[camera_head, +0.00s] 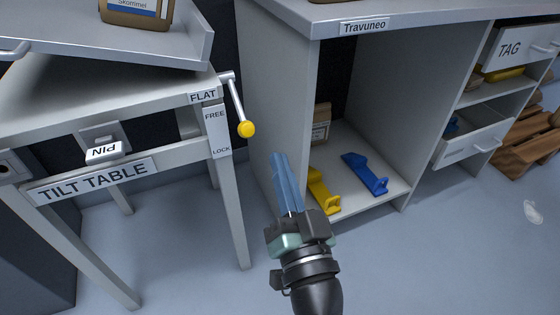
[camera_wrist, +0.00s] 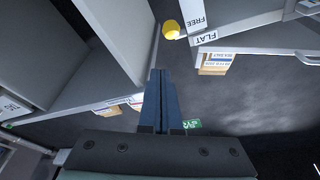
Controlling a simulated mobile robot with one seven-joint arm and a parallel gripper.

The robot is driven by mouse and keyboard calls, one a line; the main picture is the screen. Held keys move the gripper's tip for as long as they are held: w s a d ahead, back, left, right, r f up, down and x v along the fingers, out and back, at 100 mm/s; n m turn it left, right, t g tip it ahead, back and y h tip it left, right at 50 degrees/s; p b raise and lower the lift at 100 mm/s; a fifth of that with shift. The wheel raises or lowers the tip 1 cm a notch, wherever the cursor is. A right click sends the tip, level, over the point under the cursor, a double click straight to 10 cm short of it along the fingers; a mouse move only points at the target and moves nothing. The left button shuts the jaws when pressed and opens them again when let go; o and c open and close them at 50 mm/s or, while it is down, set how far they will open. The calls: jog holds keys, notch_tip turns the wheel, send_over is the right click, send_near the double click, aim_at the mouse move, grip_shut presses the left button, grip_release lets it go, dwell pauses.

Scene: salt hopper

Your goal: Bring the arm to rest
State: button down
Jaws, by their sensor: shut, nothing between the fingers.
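My gripper (camera_head: 279,165) is shut and empty, with its blue fingers together. In the head view it points up the picture, between the tilt table (camera_head: 130,165) on the left and the open cabinet (camera_head: 367,150) on the right. It appears clear of both. In the wrist view the closed fingers (camera_wrist: 160,80) stand in the middle, with the tilt table's frame at upper right and pale panels at upper left. Part of my arm shows at the bottom of the head view; the rest is out of frame.
The tilt table's lever has a yellow knob (camera_head: 246,129), left of my gripper. A yellow bracket (camera_head: 323,191) and a blue bracket (camera_head: 365,174) lie on the cabinet's bottom shelf. An open drawer (camera_head: 474,140) juts out at right. The floor at lower right is mostly clear.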

dwell(0.3)
jog(key=s+a+r+n+t+h+p, duration=0.1)
jog(key=s+r+t+p, duration=0.1)
jog(key=r+p, duration=1.6)
jog(key=s+a+r+n+t+h+p, duration=0.1)
jog(key=r+p, duration=1.6)
jog(key=r, duration=2.4)
jog(key=s+a+r+n+t+h+p, duration=0.1)
jog(key=s+r+t+p, duration=0.3)
jog(key=r+p, duration=1.4)
notch_tip(320, 180, up, 12)
jog(key=shift+s+a+r+n+p, duration=0.1)
jog(key=shift+s+a+n+p, duration=0.2)
jog(key=shift+s, duration=0.5)
jog(key=shift+d, duration=0.1)
